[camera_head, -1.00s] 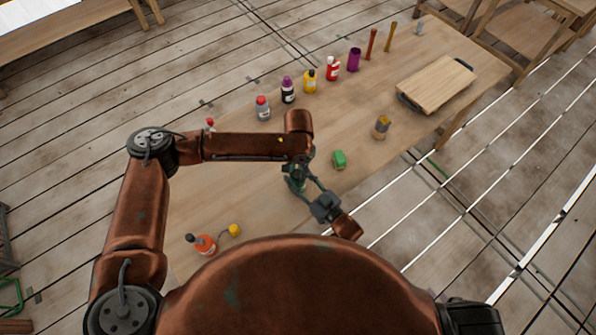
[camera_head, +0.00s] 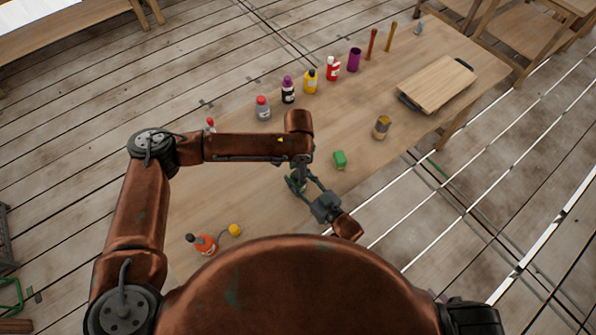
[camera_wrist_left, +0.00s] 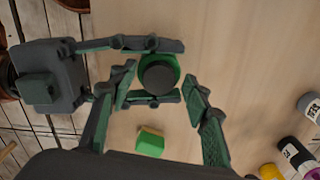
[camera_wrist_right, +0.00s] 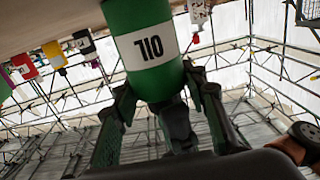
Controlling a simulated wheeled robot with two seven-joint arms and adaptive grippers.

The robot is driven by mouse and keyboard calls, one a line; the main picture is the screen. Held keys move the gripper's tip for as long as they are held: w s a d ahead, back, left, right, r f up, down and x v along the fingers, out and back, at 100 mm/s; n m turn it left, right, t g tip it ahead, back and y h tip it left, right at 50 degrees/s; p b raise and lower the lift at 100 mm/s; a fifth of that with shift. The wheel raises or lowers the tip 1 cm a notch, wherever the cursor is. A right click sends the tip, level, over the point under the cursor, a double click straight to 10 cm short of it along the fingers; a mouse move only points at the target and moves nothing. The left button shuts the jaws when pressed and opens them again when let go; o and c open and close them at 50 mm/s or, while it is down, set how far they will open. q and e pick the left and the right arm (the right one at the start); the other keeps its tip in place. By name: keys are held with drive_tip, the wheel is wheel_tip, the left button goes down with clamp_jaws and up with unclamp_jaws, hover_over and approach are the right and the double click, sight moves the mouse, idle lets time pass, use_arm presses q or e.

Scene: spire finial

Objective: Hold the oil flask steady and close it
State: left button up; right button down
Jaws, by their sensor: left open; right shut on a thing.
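The oil flask is a green cylinder with a white band reading OIL, inverted in the right wrist view (camera_wrist_right: 146,45). In the left wrist view I see it from above as a green rim (camera_wrist_left: 173,66) around a dark round top; I cannot tell whether that is a seated cap. My right gripper (camera_wrist_left: 141,71) is shut on the flask from the side. My left gripper (camera_wrist_left: 161,90) is open above it, one finger on each side of the dark top, with gaps showing. In the head view the left wrist mostly hides the flask (camera_head: 297,180).
A small green block (camera_head: 340,160) lies close by. An orange bottle (camera_head: 205,244) and yellow knob (camera_head: 234,230) are at the left front. A tin (camera_head: 381,127) and a wooden board (camera_head: 437,84) stand to the right.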

use_arm(q)
drive_tip(key=shift+r, duration=2.3)
drive_tip(key=shift+c, duration=0.4)
drive_tip(key=shift+s+d+r+n, duration=0.15)
drive_tip(key=shift+r+n, duration=0.5)
drive_tip(key=shift+n, duration=0.55)
wheel_tip(320, 180, up, 2)
drive_tip(key=n, duration=0.4)
drive_tip(key=shift+r, duration=0.1)
drive_tip(key=shift+f, duration=4.05)
